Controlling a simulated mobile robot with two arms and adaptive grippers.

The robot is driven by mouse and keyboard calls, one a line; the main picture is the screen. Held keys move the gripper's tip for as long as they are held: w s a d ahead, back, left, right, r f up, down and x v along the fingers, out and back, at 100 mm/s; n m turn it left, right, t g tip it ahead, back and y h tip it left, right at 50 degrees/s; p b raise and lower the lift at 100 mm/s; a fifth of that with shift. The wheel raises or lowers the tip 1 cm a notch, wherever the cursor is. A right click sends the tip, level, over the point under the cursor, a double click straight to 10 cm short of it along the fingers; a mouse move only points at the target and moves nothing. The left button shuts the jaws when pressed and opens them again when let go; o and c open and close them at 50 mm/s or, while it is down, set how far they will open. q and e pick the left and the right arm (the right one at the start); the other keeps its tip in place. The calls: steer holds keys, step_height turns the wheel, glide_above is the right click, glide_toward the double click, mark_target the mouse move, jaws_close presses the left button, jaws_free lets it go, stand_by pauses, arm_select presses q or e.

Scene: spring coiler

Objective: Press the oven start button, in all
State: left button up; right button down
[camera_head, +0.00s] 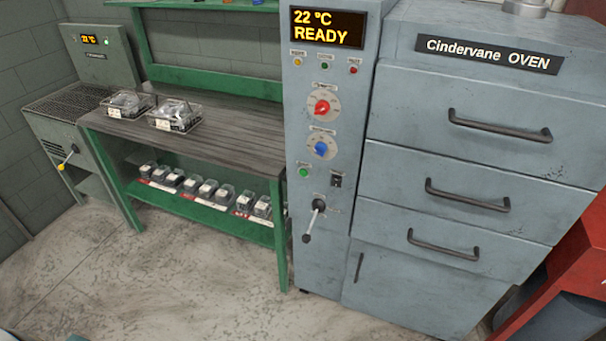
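The grey-blue Cindervane oven (430,190) stands at the right with three drawers and a lower door. Its control column (300,220) is on its left side. The display (328,28) reads 22 °C READY. A round green button (303,172) sits low on the column under a small label too small to read. Beside it is a dark switch (337,180). Above are a red knob (321,107) and a blue knob (320,149). Below is a lever (314,220) pointing down. Neither of my grippers shows in this view.
A grey machine (95,62) with a 22 °C display stands far left. A red object (565,275) is at right. The floor in front is clear.

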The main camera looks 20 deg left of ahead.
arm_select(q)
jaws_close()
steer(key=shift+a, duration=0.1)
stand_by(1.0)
